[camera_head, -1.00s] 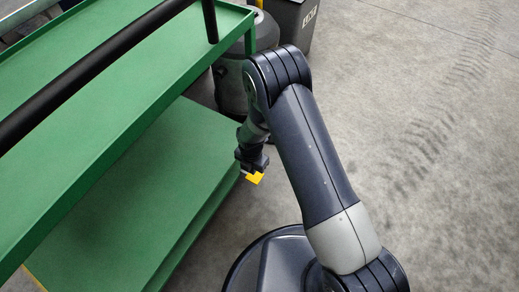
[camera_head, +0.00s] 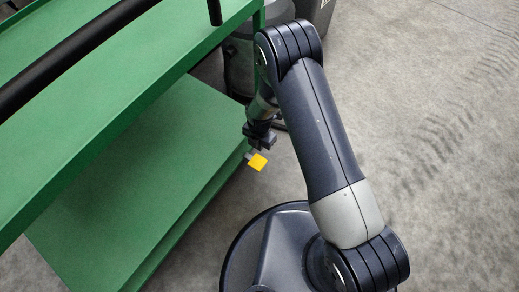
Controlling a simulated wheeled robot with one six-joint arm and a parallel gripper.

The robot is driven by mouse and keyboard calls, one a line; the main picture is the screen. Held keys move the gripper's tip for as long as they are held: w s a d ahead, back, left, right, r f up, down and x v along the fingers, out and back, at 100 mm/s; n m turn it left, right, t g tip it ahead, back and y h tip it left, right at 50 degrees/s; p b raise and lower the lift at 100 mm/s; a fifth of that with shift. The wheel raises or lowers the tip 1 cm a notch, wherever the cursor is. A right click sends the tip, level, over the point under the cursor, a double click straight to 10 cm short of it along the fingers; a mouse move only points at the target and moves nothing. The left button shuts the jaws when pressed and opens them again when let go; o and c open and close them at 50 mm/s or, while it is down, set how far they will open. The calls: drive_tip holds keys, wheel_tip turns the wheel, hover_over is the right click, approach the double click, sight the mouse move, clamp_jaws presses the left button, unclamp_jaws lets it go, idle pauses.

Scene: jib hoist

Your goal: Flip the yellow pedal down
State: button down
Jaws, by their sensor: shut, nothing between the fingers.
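The yellow pedal (camera_head: 258,162) is a small flat plate at the right edge of the green cart's lower shelf, near the cart's corner. A small grey piece joins it on its left side. My gripper (camera_head: 262,145) is dark and sits just above and behind the pedal in the picture, with its tip very close to it. I cannot tell whether they touch. The fingers are shut and empty, small and partly hidden by my wrist.
The green cart (camera_head: 130,170) with two shelves and a black handle bar (camera_head: 80,50) fills the left side. A grey bin (camera_head: 238,60) stands behind the arm. The concrete floor (camera_head: 450,150) at right is clear.

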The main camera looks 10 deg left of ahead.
sight(261, 164)
wheel_tip(261, 164, down, 12)
drive_tip(key=b, duration=0.4)
drive_tip(key=shift+f, duration=0.2)
drive_tip(key=shift+s+d+f+b, duration=0.1)
drive_tip(key=shift+d+f+b, duration=0.05)
drive_tip(key=shift+f+b, duration=0.3)
drive_tip(key=shift+d+f+b, duration=0.2)
drive_tip(key=shift+f+b, duration=0.5)
drive_tip(key=shift+b, duration=0.45)
drive_tip(key=shift+s+d+f+b, duration=0.1)
drive_tip(key=shift+f+b, duration=0.85)
drive_tip(key=shift+b, duration=0.3)
